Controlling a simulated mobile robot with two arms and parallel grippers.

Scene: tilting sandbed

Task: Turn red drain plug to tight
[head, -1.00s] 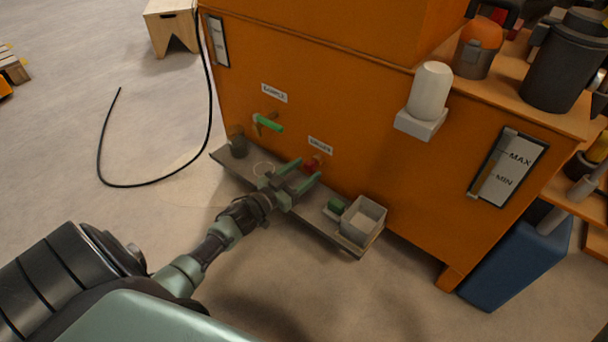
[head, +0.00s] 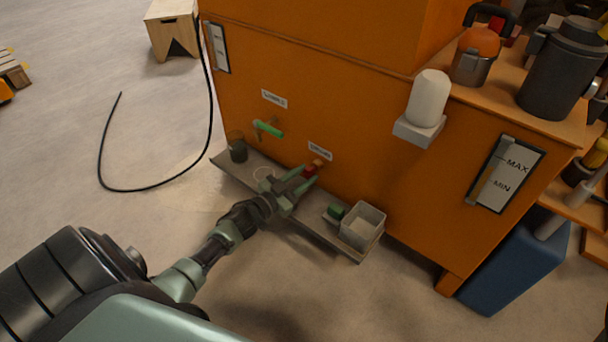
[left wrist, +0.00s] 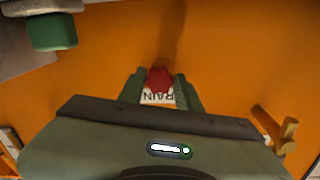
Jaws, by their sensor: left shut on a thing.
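The red drain plug (head: 310,170) sticks out of the orange front wall of the tank (head: 360,120), below a small white label (head: 320,150). My left gripper (head: 305,179) is shut on the plug, with one green finger on each side of it. In the left wrist view the red plug (left wrist: 158,81) sits between the two fingertips (left wrist: 160,88), in front of the label, whose letters read "RAIN" upside down. How tight the plug is cannot be told. My right gripper is not in view.
A grey shelf (head: 300,222) below the plug holds a dark cup (head: 237,147), a green block (head: 336,210) and a clear square box (head: 362,225). A green-handled valve (head: 268,129) is up and left of the plug. A black hose (head: 150,187) lies on the floor.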

